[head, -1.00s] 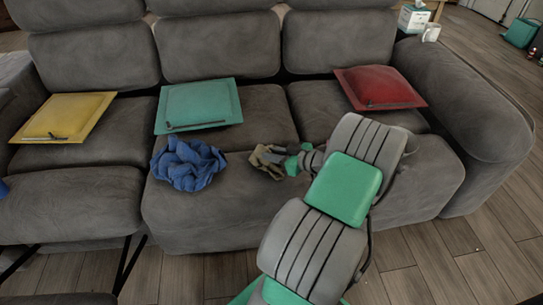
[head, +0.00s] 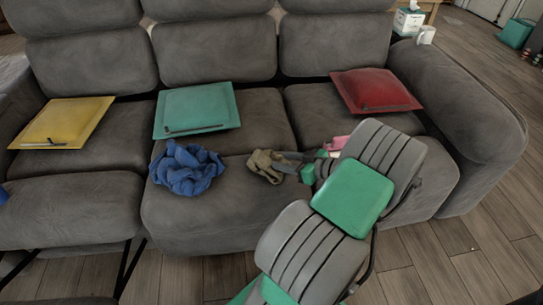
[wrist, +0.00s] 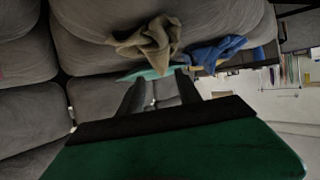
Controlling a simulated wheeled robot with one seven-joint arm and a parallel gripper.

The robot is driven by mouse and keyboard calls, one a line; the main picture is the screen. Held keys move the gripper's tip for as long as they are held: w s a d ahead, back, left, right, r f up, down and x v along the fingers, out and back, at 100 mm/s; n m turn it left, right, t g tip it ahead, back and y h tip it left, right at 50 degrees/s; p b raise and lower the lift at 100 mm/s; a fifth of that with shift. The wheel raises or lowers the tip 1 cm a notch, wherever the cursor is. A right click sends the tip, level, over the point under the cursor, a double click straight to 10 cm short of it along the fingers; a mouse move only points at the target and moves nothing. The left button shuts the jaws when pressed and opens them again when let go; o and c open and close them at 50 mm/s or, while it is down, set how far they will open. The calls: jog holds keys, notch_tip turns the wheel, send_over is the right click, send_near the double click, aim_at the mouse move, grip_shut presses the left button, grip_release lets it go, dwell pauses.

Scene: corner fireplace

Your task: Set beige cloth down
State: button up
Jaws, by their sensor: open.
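The beige cloth (head: 268,166) lies crumpled on the front of the sofa seat, right of a blue cloth (head: 187,168). My gripper (head: 284,163) is beside the beige cloth, on its right. In the wrist view the beige cloth (wrist: 148,44) hangs into the upper middle, beyond the fingertips of my gripper (wrist: 157,78). The fingers are apart with nothing between them. The blue cloth also shows in the wrist view (wrist: 212,52), to the right. Whether a fingertip still touches the beige cloth is hard to tell.
On the grey sofa (head: 215,215) lie a yellow cushion (head: 62,122), a teal cushion (head: 197,110) and a red cushion (head: 375,90). A pink item (head: 337,143) shows partly behind my arm. Bare seat lies between the cushions.

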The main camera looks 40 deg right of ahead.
jog(key=a+v, duration=0.1)
jog(key=v, duration=0.4)
jog(key=w+a+r+g+y, duration=0.1)
jog(key=w+a+g, duration=0.3)
jog(key=a, duration=0.5)
jog(key=w+a+g, duration=0.4)
jog(key=a+g, duration=0.1)
jog(key=a, duration=0.5)
jog(key=s+a+r+m+g+h, duration=0.1)
jog(key=s+a+r, duration=0.1)
jog(key=s+a, duration=0.2)
jog(key=s+a+r+m+g+h, duration=0.1)
jog(key=s+a, duration=0.3)
jog(key=a, duration=0.5)
jog(key=shift+s+r+h+p, duration=0.35)
jog(key=shift+r+h+p, duration=0.05)
jog(key=shift+r+h, duration=0.45)
